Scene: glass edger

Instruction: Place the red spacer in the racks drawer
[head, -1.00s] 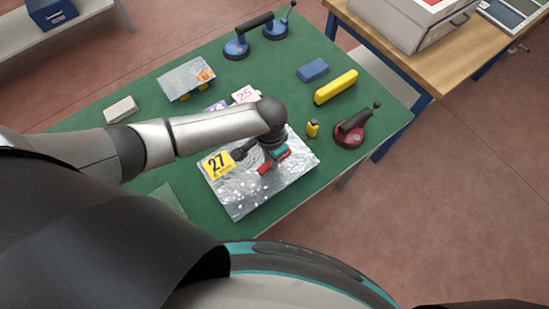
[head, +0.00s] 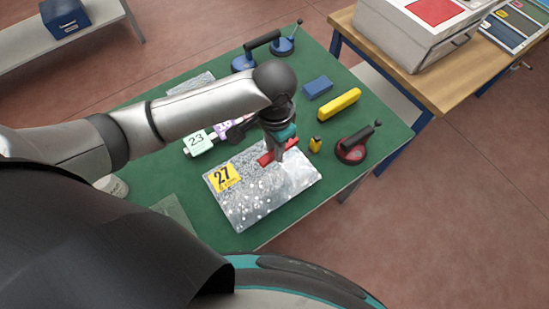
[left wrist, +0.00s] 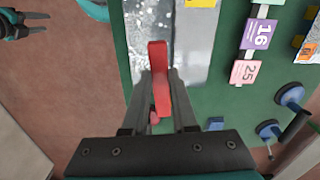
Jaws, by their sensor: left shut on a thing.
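My left gripper (head: 278,152) is shut on a red spacer (head: 267,158), above the far edge of the glass plate with the yellow 27 label. In the left wrist view the red spacer (left wrist: 158,70) sticks out lengthwise between the fingers of my left gripper (left wrist: 160,95). My right gripper (left wrist: 42,22) shows at the top left of the left wrist view, with its two fingers apart and empty. A grey drawer unit (head: 395,40) with a red square on top stands on the wooden bench; whether it is the racks drawer I cannot tell.
The glass plate (head: 250,205) lies on the green table (head: 385,105). Numbered tags (head: 198,141) lie behind the plate.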

